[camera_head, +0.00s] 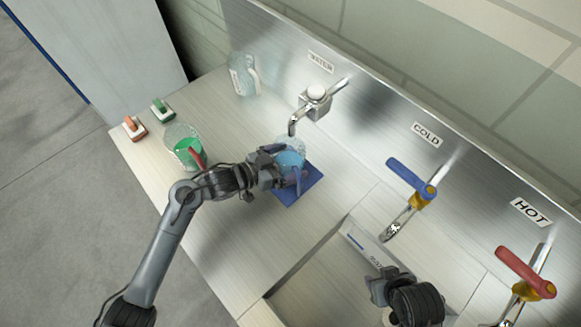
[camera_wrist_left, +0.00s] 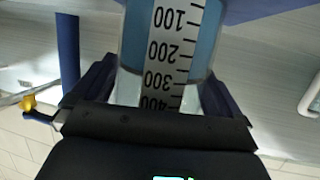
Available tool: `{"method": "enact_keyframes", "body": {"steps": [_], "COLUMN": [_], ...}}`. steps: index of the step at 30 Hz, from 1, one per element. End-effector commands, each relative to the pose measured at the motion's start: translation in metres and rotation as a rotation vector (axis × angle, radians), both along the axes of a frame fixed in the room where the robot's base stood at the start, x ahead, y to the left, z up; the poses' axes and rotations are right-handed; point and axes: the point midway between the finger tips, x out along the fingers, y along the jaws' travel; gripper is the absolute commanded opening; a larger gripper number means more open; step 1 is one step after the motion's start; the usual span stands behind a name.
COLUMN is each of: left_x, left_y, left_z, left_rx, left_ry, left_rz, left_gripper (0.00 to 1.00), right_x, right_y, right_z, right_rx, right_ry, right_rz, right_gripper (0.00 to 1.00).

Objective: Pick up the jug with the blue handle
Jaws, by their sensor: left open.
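The jug with the blue handle (camera_head: 291,157) stands on a blue mat (camera_head: 302,194) below the tap marked WATER; blue liquid is in it. My left gripper (camera_head: 281,166) is open, with its fingers around the jug body. In the left wrist view the jug (camera_wrist_left: 170,45), with a scale of numbers, sits between the dark fingers of the gripper (camera_wrist_left: 158,92). The blue handle (camera_wrist_left: 67,48) stands to the left, outside the fingers. My right gripper (camera_head: 380,286) is over the sink area, apart from the jug; its jaws are unclear.
A jug with green liquid and a red handle (camera_head: 182,143) stands left of my left wrist. A clear jug (camera_head: 244,76) stands at the back wall. Green (camera_head: 162,110) and red (camera_head: 134,127) small objects lie at the left edge. Taps marked COLD (camera_head: 412,183) and HOT (camera_head: 526,273) line the right.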

Motion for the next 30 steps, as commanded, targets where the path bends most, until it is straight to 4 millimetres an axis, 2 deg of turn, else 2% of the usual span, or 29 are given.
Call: {"method": "enact_keyframes", "body": {"steps": [6, 15, 18, 25, 30], "left_x": [0.0, 0.0, 0.001, 0.001, 0.001], "left_y": [0.0, 0.0, 0.0, 0.0, 0.0], "left_z": [0.0, 0.0, 0.002, 0.003, 0.011], "left_rx": [0.0, -0.001, -0.002, -0.002, -0.003], "left_ry": [0.0, 0.001, -0.003, -0.003, -0.003], "left_rz": [0.0, 0.0, 0.001, 0.001, 0.001], "left_gripper": [1.0, 0.54, 0.41, 0.41, 0.41], "right_x": [0.0, 0.0, 0.0, 0.0, 0.0], "right_y": [0.001, 0.002, 0.002, 0.002, 0.002], "right_z": [0.0, 0.0, 0.0, 0.0, 0.002], "right_rx": [0.002, 0.007, 0.007, 0.007, 0.007], "right_ry": [0.0, 0.001, 0.001, 0.001, 0.001], "right_rz": [-0.001, -0.004, -0.004, -0.004, -0.004], "right_gripper": [0.43, 0.43, 0.43, 0.43, 0.43]}}
